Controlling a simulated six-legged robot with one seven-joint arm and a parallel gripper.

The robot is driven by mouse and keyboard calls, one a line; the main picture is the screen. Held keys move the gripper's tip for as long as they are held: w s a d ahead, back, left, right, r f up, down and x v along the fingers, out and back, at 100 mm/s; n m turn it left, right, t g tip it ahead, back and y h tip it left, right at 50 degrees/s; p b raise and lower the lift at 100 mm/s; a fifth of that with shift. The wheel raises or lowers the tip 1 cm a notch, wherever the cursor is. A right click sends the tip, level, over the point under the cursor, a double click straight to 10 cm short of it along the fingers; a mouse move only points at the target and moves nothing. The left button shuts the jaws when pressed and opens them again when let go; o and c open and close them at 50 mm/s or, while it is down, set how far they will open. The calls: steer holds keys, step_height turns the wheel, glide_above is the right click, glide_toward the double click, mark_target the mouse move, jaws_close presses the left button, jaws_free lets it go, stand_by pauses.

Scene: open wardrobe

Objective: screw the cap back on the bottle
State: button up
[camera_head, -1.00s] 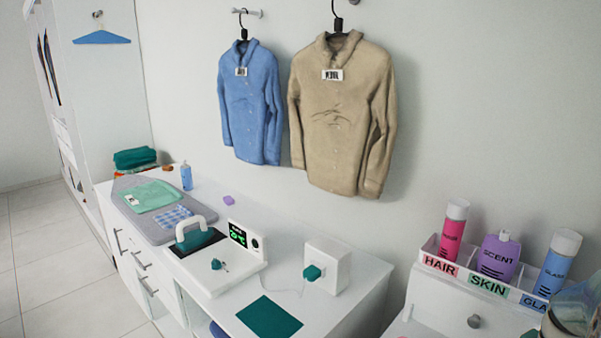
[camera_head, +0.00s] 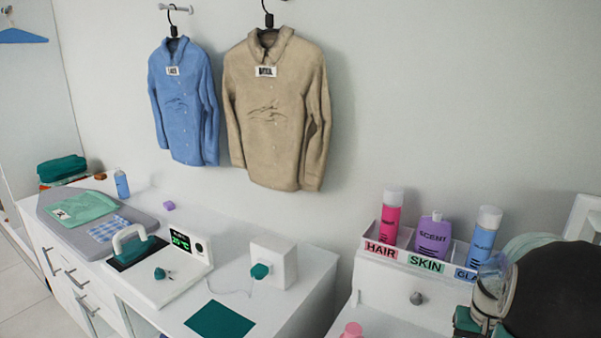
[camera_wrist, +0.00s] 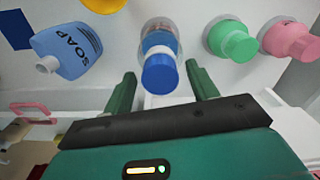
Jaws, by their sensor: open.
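In the wrist view, a blue bottle marked SOAP (camera_wrist: 68,50) is at the upper left; its pale neck shows no cap. A round blue cap (camera_wrist: 159,74) is at the middle, with a white ring and a blue body behind it; I cannot tell whether it is screwed onto that body. My gripper (camera_wrist: 161,70) is open, its two green fingers on either side of the blue cap in the picture. I cannot tell how far apart they are in depth, and no contact shows.
Green (camera_wrist: 233,40) and pink (camera_wrist: 290,40) capped items stand right of the blue one. In the head view, a white labelled tray (camera_head: 405,256) holds pink, purple and blue bottles. An ironing device (camera_head: 160,275) and a small blue bottle (camera_head: 121,184) are on the left counter. My arm fills the lower right.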

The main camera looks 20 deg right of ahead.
steer(key=n, duration=0.9)
steer(key=shift+n, duration=0.4)
steer(key=shift+c, duration=0.5)
steer(key=c, duration=0.9)
steer(key=m, duration=0.4)
steer(key=shift+m, duration=0.4)
steer(key=shift+c, duration=0.2)
steer(key=m, duration=0.7)
steer(key=shift+m, duration=0.4)
steer(key=m, duration=0.4)
steer(key=shift+m, duration=0.3)
steer(key=o, duration=1.1)
